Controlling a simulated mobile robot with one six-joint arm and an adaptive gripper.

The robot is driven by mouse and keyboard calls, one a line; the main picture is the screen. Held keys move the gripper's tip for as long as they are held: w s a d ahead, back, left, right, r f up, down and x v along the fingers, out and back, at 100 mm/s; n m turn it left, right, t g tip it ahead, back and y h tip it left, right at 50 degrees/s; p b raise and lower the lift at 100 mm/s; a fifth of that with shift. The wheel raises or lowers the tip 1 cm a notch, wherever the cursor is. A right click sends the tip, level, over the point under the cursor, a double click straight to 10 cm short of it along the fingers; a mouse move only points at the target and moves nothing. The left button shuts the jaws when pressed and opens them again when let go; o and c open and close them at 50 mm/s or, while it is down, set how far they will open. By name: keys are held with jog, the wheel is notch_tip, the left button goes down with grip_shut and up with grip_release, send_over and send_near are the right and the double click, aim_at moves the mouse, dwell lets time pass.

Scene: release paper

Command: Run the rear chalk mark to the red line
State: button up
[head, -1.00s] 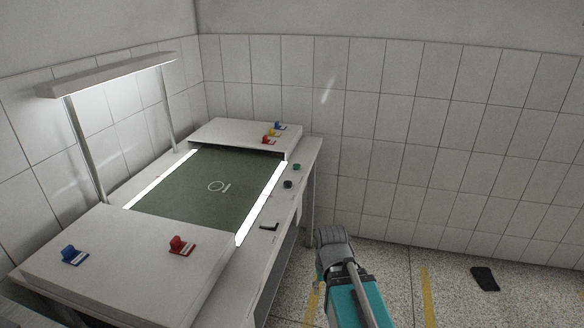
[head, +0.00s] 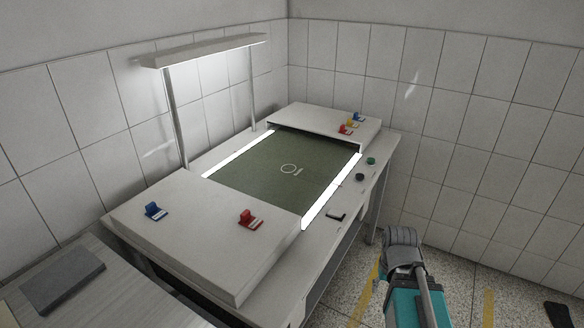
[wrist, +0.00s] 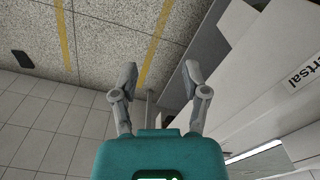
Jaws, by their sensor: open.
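A dark green sheet (head: 275,172) lies on the white table between two raised white blocks. In the head view, my arm is right of the table's front edge, and the fingers cannot be made out.
The near block (head: 190,235) carries a blue clip (head: 155,211) and a red clip (head: 250,219). The far block (head: 315,118) carries several coloured clips. A black button (head: 360,177), a green button (head: 371,161) and a small dark handle (head: 337,216) sit along the front edge. A lamp (head: 205,50) overhangs.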

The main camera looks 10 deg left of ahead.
grip_shut()
dwell(1.4)
